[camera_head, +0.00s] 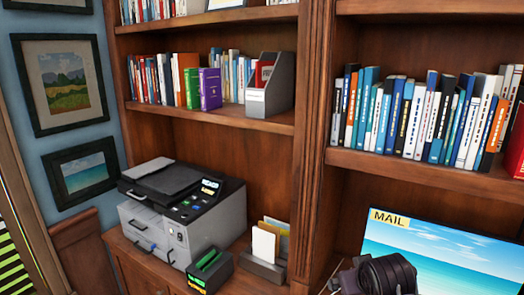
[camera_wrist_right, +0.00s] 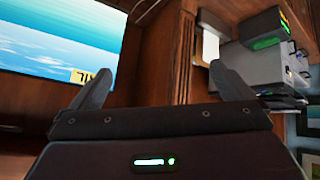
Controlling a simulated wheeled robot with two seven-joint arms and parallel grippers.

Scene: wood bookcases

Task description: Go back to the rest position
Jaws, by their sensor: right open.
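My right gripper (camera_wrist_right: 158,88) shows in the right wrist view with its two dark fingers spread wide apart. Nothing is between the fingers. Behind it are the wooden bookcase and, at the left, a screen (camera_wrist_right: 55,45) that appears upside down. In the head view, a dark rounded shape at the bottom edge covers part of the screen (camera_head: 440,250); I cannot make out any fingers on it. My left gripper is not in view.
A printer (camera_head: 180,215) stands on the lower left shelf, with a small dark device (camera_head: 210,270) and a letter holder (camera_head: 265,265) beside it. Books (camera_head: 430,115) fill the shelves above. A grey magazine file (camera_head: 272,92) stands on the left shelf.

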